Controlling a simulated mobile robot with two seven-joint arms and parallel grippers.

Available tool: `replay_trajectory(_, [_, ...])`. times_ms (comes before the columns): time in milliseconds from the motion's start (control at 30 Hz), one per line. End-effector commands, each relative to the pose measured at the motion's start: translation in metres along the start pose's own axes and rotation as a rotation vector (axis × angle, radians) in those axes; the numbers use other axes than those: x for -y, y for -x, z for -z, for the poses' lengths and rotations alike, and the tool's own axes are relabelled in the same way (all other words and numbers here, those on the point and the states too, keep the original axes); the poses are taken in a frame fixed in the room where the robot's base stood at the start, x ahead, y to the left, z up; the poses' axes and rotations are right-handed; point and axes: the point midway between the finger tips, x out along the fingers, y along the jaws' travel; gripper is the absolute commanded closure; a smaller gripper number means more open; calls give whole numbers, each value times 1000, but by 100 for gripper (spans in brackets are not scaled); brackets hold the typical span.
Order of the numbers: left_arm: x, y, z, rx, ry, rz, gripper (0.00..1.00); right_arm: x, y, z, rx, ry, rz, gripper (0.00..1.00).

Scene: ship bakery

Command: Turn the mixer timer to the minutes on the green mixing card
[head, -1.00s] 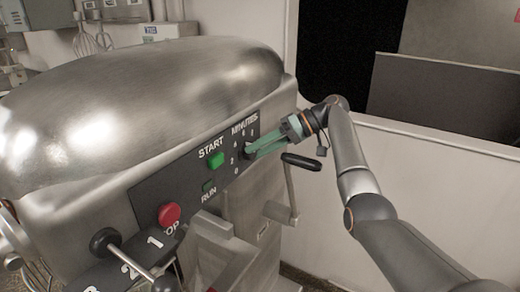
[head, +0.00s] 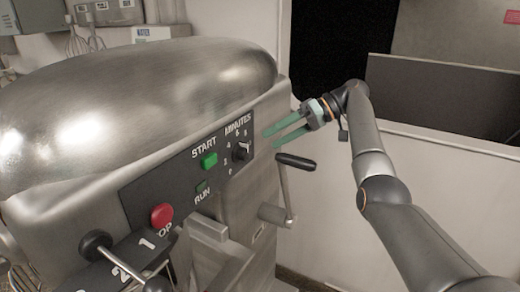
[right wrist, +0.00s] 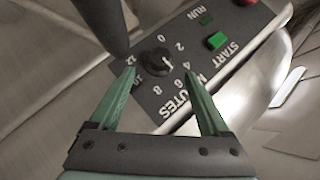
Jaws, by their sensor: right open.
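The mixer timer is a small black knob (head: 241,151) under the word MINUTES on the dark control panel (head: 150,187). It also shows in the right wrist view (right wrist: 154,63), ringed by numbers from 0 to 12. A pale mark on the knob seems to face the 4. My right gripper (head: 272,139) is open and empty, with its green fingers pointing at the panel from the right, apart from the knob. In the right wrist view the knob appears between and beyond the fingertips. The green mixing card and my left gripper are not in view.
The green START button (head: 209,160) and red stop button (head: 162,215) share the panel with the timer. A crank with a black handle (head: 296,161) sticks out just below my right gripper. The big steel mixer head (head: 150,95) fills the left.

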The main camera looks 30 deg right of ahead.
Motion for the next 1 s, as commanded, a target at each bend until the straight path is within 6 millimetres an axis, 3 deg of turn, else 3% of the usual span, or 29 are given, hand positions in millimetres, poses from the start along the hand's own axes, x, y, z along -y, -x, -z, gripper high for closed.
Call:
replay_trajectory(100, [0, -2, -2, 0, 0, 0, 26, 0, 26, 0, -2, -1, 0, 20])
replay_trajectory(300, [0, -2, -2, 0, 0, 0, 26, 0, 48, 0, 1, -1, 0, 20])
replay_trajectory(1000, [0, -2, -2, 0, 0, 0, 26, 0, 53, 0, 1, -1, 0, 20])
